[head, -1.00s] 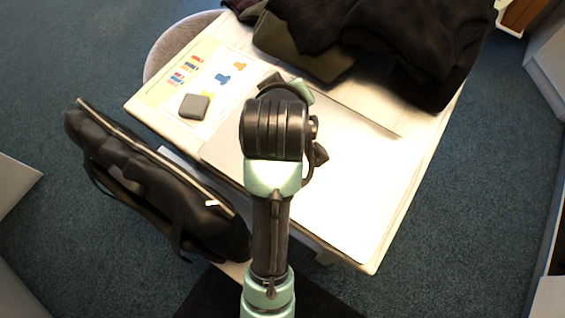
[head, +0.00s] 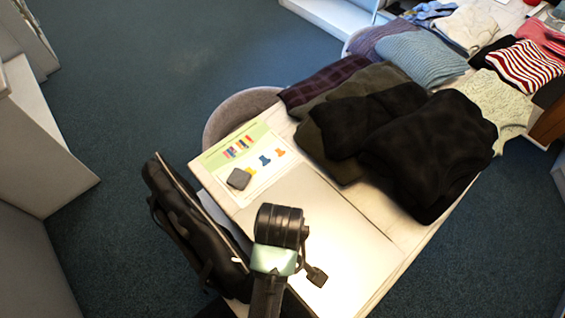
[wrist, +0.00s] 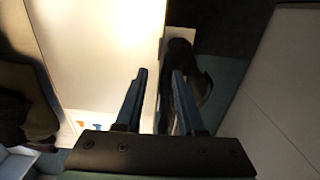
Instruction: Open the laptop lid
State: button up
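The laptop (head: 345,245) lies shut on the table, a flat pale silver slab with a glare on it. In the wrist view its bright lid (wrist: 105,50) fills the upper left, and its long edge runs near the fingertips. My gripper (wrist: 160,72) is open, with two dark fingers apart and nothing visible held between them. The left fingertip overlaps the lid in the picture; the right one lies past the edge, over the dark bag. I cannot tell whether a finger touches the laptop. In the head view my arm hides the laptop's near-left part and the fingers.
A black bag (head: 190,225) stands against the table's left side. A grey square object (head: 239,179) lies on a colourful printed sheet (head: 262,150) beyond the laptop. Folded dark clothes (head: 425,150) cover the back right of the table (head: 392,213). A round grey seat (head: 235,110) is behind.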

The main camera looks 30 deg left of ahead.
notch_tip(320, 180, down, 12)
jog(key=shift+f, duration=0.15)
jog(key=shift+c, duration=0.3)
grip_shut()
dwell(1.4)
